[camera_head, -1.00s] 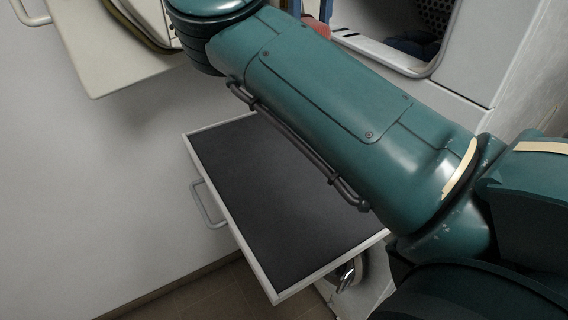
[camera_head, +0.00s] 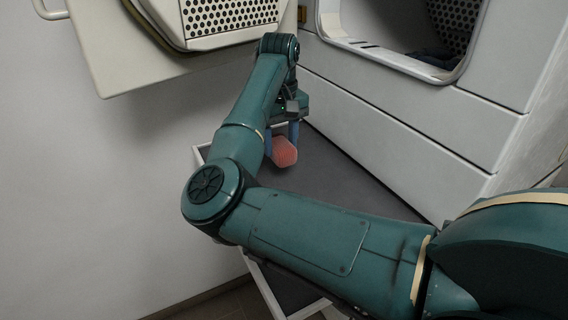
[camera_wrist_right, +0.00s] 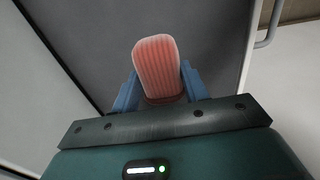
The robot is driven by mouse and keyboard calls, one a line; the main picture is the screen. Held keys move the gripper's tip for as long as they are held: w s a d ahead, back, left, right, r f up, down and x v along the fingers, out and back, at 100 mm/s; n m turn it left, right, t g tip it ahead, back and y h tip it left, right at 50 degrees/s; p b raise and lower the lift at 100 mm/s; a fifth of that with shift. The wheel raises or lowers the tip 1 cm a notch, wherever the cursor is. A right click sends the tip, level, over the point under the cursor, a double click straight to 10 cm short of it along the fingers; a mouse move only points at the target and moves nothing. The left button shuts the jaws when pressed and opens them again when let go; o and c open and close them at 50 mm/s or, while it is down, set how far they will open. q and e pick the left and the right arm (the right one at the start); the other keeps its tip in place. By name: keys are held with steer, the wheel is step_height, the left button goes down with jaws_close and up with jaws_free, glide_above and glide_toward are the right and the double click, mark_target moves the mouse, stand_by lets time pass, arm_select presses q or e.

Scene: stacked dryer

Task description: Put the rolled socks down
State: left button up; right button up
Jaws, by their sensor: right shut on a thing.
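The rolled socks (camera_head: 284,152) are a pink, ribbed roll. They also show in the right wrist view (camera_wrist_right: 157,66), between two blue fingertips. My right gripper (camera_head: 281,142) is shut on them, fingers pointing down, over the back part of a dark drawer-like shelf. In the right wrist view the gripper (camera_wrist_right: 160,88) has one finger on each side of the roll. I cannot tell whether the socks touch the shelf surface. My left gripper is not in view.
The dark shelf (camera_head: 345,183) has a pale rim and is partly hidden by my right arm. The dryer's opening (camera_head: 395,35) is at the upper right, with dark cloth inside. An open pale door (camera_head: 125,60) is at the upper left.

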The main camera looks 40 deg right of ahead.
mark_target(280, 142)
steer(key=shift+f, duration=2.55)
steer(key=o, duration=1)
steer(key=shift+r, duration=0.1)
step_height(280, 142, up, 12)
steer(key=shift+r, duration=0.1)
